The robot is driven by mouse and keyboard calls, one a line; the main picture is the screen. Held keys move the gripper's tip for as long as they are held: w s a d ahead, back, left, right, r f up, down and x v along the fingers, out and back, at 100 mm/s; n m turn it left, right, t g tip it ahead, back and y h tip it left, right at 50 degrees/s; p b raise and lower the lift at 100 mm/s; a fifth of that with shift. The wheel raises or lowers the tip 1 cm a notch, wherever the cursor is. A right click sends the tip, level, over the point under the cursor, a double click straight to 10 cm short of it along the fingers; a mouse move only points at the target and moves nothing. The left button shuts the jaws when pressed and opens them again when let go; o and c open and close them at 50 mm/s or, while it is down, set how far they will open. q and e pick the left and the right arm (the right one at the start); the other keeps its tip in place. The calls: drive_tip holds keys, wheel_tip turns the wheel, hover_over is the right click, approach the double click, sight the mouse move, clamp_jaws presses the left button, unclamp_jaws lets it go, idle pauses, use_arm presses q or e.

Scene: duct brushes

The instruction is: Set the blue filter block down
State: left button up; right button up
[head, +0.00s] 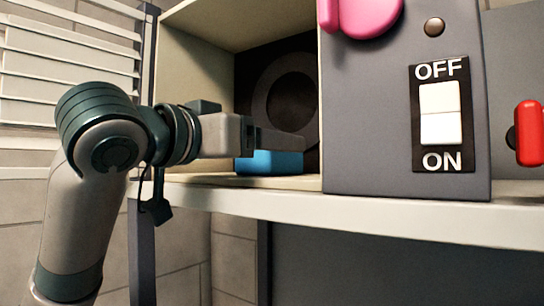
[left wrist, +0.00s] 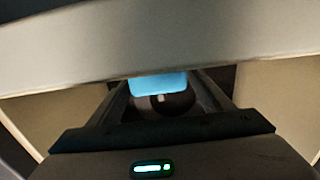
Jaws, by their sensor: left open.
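The blue filter block (head: 270,162) rests on the floor of the open cream compartment (head: 205,50), in front of the dark round opening at its back. My left gripper (head: 300,144) reaches into the compartment from the left, its finger just above and partly in front of the block. In the left wrist view, the blue block (left wrist: 158,83) shows between the tips of my spread left fingers (left wrist: 160,95). The left gripper is open, and whether a finger touches the block cannot be told. My right gripper is not in view.
A grey panel (head: 370,150) with an OFF/ON switch (head: 440,113) and a pink part (head: 365,15) borders the compartment on the right. A red handle (head: 530,132) is at the far right. The pale shelf edge (head: 400,222) runs along the front.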

use_arm(q)
drive_tip(key=b+v, duration=0.4)
drive_tip(key=v, duration=0.4)
drive_tip(key=shift+f+b, duration=0.15)
drive_tip(key=shift+b, duration=0.15)
drive_tip(key=shift+s+a, duration=0.3)
drive_tip(key=shift+s, duration=0.15)
idle(0.4)
